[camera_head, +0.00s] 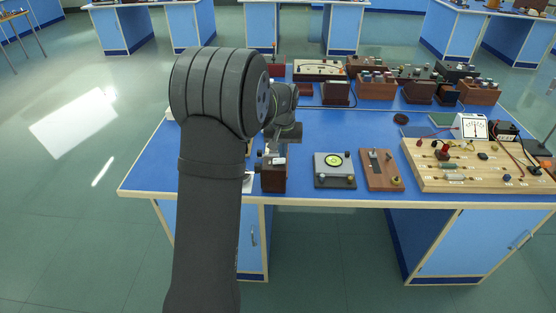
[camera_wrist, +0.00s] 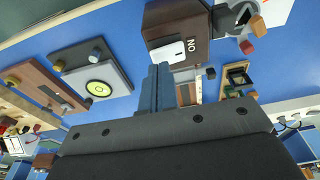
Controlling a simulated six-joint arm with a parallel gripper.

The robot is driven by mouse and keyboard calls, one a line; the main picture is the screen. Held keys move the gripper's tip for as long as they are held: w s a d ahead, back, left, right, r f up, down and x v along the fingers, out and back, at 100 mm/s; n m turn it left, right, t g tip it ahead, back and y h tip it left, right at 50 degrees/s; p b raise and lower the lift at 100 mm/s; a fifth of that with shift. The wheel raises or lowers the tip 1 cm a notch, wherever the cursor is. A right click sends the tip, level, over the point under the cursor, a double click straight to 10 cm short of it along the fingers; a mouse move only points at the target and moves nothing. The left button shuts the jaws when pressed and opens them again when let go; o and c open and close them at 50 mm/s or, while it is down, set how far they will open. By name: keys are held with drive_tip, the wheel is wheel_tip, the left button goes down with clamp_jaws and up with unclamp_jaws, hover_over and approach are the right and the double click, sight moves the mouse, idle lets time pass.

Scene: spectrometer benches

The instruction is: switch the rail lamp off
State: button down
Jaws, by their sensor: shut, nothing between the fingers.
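The rail lamp's apparent housing is a dark brown box (camera_head: 272,179) at the front edge of the blue bench. In the wrist view this box (camera_wrist: 175,22) is at the top, with a white switch plate (camera_wrist: 178,50) and an inverted "ON" label on its face. The switch lever's position is too small to tell. My gripper (camera_wrist: 159,68) is shut and empty, its blue-grey fingertips close to the plate's left edge in the wrist view. I cannot tell if they touch. In the head view my arm hides the fingertips and part of the area behind the box.
A grey plate with a round green level (camera_head: 334,161) and a wooden board with a dark strip (camera_head: 380,169) stand right of the box. A large wooden circuit board (camera_head: 470,178) is farther right. Several instrument boxes fill the back. Bare blue bench lies between.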

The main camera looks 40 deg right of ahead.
sight(283, 160)
drive_tip(key=shift+f, duration=0.6)
drive_tip(key=shift+r, duration=3.55)
drive_tip(key=shift+f, duration=0.1)
wheel_tip(283, 160, down, 7)
drive_tip(key=shift+r, duration=0.1)
drive_tip(key=shift+r, duration=4.3)
drive_tip(key=w+a+f+n+t, duration=0.3)
drive_tip(key=w+a+f+n, duration=0.2)
drive_tip(key=w+f, duration=0.5)
drive_tip(key=w+a, duration=0.2)
drive_tip(key=w, duration=0.1)
drive_tip(key=shift+w+f+n, duration=0.3)
drive_tip(key=shift+f, duration=0.1)
